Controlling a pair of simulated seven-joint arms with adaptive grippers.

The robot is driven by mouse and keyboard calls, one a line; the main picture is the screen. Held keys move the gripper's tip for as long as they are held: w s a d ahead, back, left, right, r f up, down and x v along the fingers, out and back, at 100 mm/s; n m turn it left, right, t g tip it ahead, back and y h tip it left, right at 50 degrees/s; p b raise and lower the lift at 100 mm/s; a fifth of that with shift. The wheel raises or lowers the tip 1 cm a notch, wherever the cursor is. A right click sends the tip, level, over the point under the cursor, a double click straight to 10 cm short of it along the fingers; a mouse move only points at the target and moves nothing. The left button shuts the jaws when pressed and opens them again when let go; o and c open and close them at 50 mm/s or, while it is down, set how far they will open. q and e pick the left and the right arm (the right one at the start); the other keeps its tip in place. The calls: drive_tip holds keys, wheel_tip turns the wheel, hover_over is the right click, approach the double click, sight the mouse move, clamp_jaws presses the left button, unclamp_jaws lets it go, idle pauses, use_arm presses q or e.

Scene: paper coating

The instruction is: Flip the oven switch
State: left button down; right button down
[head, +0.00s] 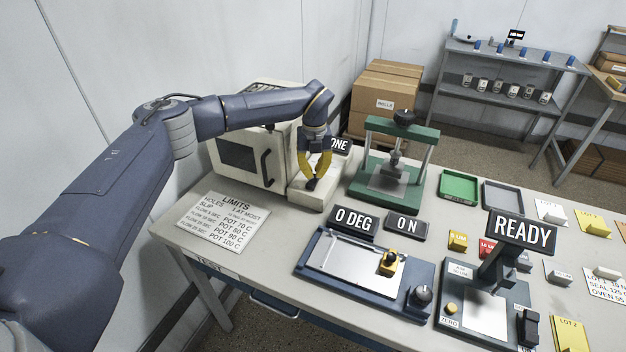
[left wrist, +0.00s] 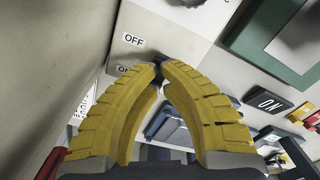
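The oven (head: 240,155) is a pale box with a dark window and a black handle, at the back left of the table. Its pale control part (head: 310,194) stands at its right side. My left gripper (head: 313,184) is in front of this part, with its yellow fingers curved together and the dark tips meeting. In the left wrist view the fingertips (left wrist: 158,70) are close to a pale panel with an OFF label (left wrist: 133,40) and a second, partly hidden label (left wrist: 123,69). The switch itself is not clearly visible behind the tips. My right gripper is not in view.
A green press (head: 388,185) stands right of the oven. A sign ending in ONE (head: 341,145) is partly hidden behind my gripper. The blue coating station (head: 330,285) and its 0 DEG and ON signs are in front. A LIMITS sheet (head: 222,222) lies at left.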

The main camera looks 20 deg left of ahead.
sight(314, 178)
use_arm(q)
drive_tip(key=shift+f, duration=1)
idle(0.4)
drive_tip(key=shift+r, duration=0.15)
drive_tip(key=shift+r, duration=3.45)
